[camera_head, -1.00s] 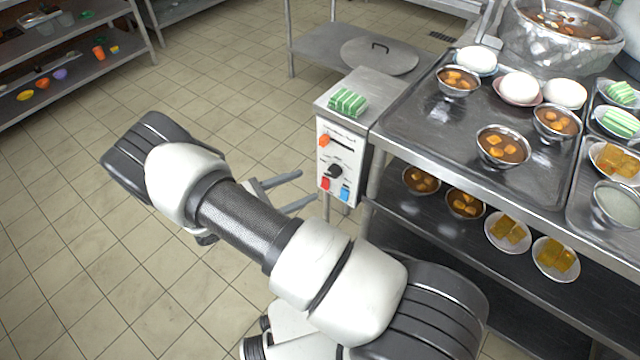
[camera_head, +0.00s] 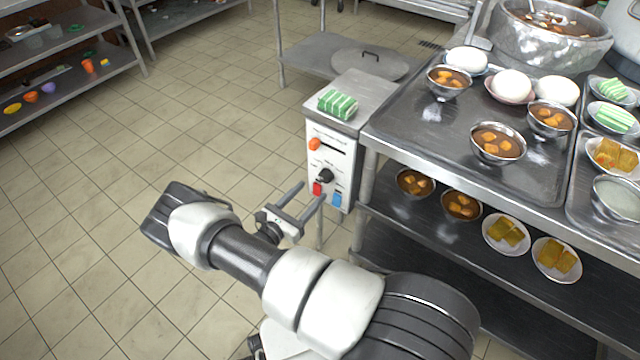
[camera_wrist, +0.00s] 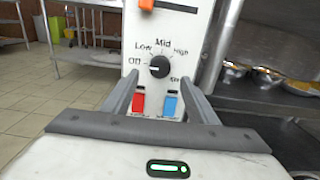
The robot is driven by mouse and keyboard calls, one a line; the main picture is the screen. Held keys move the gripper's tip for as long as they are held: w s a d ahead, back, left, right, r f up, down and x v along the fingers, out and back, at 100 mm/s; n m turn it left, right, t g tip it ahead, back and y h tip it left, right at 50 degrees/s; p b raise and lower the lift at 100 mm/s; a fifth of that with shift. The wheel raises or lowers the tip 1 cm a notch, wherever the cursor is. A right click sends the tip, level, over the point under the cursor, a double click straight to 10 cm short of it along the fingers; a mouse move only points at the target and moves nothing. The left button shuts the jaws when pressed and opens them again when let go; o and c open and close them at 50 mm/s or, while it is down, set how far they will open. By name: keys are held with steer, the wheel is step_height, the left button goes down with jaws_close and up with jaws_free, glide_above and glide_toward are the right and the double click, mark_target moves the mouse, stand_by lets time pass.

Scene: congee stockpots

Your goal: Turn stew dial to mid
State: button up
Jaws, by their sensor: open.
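The stew dial (camera_head: 325,176) is a black round knob on the white front of a control box (camera_head: 323,140). In the wrist view the dial (camera_wrist: 159,67) sits under the labels Off, Low, Mid and High, with another label cut off at lower right. A pale mark on the knob seems to face left, toward Off. My gripper (camera_head: 311,191) is open and empty, in front of the panel. In the wrist view its fingers (camera_wrist: 160,78) reach up on both sides below the dial, apart from it as far as I can tell.
A red switch (camera_wrist: 138,103) and a blue switch (camera_wrist: 171,103) sit below the dial. An orange slider (camera_head: 314,144) is above it. A green-striped block (camera_head: 338,104) lies on the box. A steel table (camera_head: 430,135) with bowls stands right; floor is free left.

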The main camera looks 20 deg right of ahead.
mark_target(323, 179)
steer(key=x, duration=0.6)
steer(key=shift+w+d+b, duration=0.1)
steer(key=shift+d+b, duration=0.05)
steer(key=shift+b, duration=0.25)
steer(key=c, duration=1.1)
